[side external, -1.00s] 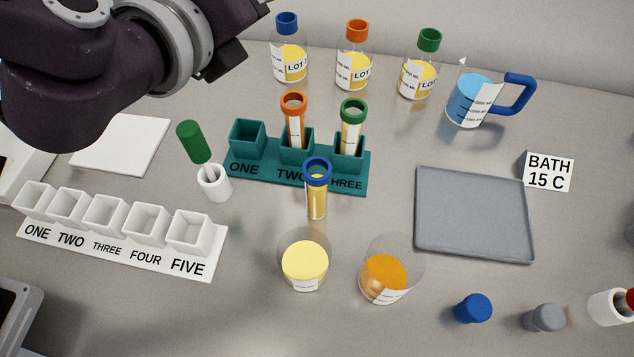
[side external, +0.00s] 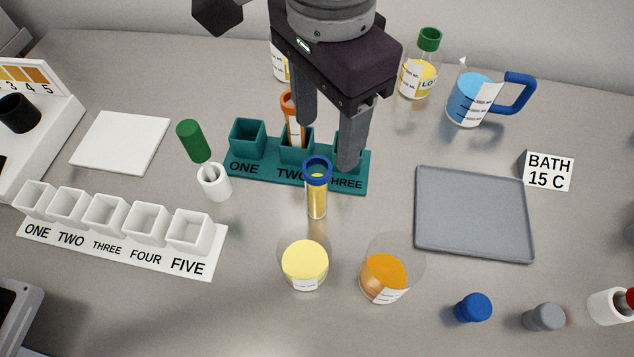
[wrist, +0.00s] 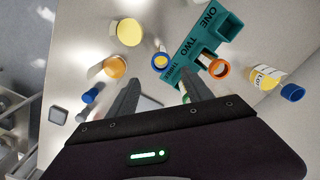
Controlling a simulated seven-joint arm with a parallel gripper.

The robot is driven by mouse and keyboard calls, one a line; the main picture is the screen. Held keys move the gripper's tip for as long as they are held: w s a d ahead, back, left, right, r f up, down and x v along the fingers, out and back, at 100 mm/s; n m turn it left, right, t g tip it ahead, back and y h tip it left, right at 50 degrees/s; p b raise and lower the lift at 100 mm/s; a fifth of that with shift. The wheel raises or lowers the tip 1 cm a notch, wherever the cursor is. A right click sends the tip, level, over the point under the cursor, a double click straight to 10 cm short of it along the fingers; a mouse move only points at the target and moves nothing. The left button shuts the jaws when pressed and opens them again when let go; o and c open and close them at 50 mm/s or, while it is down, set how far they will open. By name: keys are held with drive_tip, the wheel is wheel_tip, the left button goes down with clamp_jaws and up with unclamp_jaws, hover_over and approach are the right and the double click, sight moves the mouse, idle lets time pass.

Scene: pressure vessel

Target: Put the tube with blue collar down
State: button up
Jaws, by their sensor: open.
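The tube with blue collar (side external: 317,198) stands upright and apart on the bench, just in front of the teal rack (side external: 268,174), with yellow contents. It also shows in the wrist view (wrist: 160,61), just beyond my fingertips. My gripper (side external: 326,145) is open and empty, pointing down over the right part of the rack, behind the tube in the side view. Its fingers (wrist: 160,80) are spread in the wrist view. The orange-collared tube (side external: 289,112) is in slot TWO, partly behind a finger. The finger hides the green-collared tube at slot THREE.
A yellow beaker (side external: 305,262) and an orange beaker (side external: 385,276) stand in front of the tube. A grey tray (side external: 475,215) lies at right. A white five-slot rack (side external: 120,250) and a white holder (side external: 214,183) stand left. Lot bottles and a blue-handled jug (side external: 471,100) stand behind.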

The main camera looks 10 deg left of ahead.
sight(317, 167)
drive_tip(key=f, duration=0.5)
drive_tip(key=a+f, duration=0.1)
drive_tip(key=f, duration=0.2)
drive_tip(key=shift+s+f, duration=0.15)
drive_tip(key=shift+f, duration=0.1)
clamp_jaws()
